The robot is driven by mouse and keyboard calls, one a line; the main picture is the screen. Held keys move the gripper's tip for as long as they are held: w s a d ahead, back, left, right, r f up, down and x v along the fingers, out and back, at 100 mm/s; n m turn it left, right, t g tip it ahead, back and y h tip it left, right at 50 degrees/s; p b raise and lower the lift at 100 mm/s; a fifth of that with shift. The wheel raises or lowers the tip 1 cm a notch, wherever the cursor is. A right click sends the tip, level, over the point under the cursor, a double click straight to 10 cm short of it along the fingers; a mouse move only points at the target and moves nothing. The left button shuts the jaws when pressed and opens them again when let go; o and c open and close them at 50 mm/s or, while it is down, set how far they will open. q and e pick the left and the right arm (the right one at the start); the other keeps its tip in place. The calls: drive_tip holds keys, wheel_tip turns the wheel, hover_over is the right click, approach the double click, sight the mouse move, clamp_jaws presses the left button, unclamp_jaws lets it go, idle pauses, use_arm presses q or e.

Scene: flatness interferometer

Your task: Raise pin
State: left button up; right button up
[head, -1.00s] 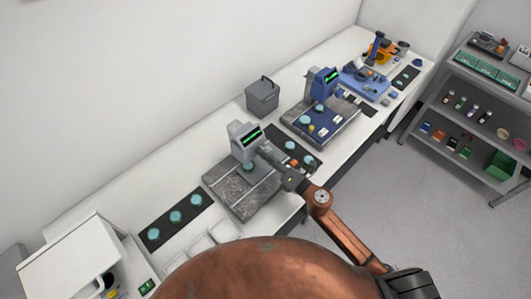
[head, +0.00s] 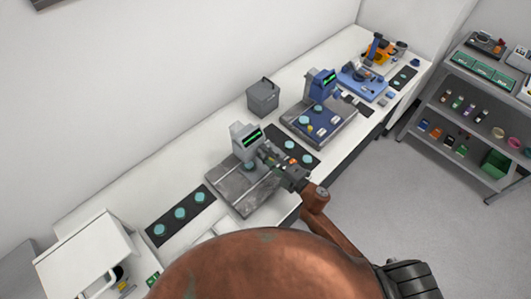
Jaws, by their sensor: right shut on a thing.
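The grey flatness interferometer (head: 243,139) with a green-lit display stands on a grey stone plate (head: 232,192) on the bench. My right gripper (head: 265,153) is at the right side of this instrument, just below its display. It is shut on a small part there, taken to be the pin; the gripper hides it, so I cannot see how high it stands. A teal disc (head: 249,166) sits under the instrument's head. My left gripper is not in view.
A black mat (head: 180,213) with teal discs lies left of the plate, another (head: 292,146) right of it. A blue instrument (head: 322,83), a grey bin (head: 262,96) and a white cabinet (head: 75,262) stand along the bench. A shelf rack (head: 468,115) is at the right.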

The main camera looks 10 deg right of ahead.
drive_tip(key=shift+m, duration=0.4)
drive_tip(key=o, duration=1.2)
drive_tip(key=shift+c, duration=0.2)
drive_tip(key=shift+s+d, duration=0.1)
drive_tip(key=v, duration=1.2)
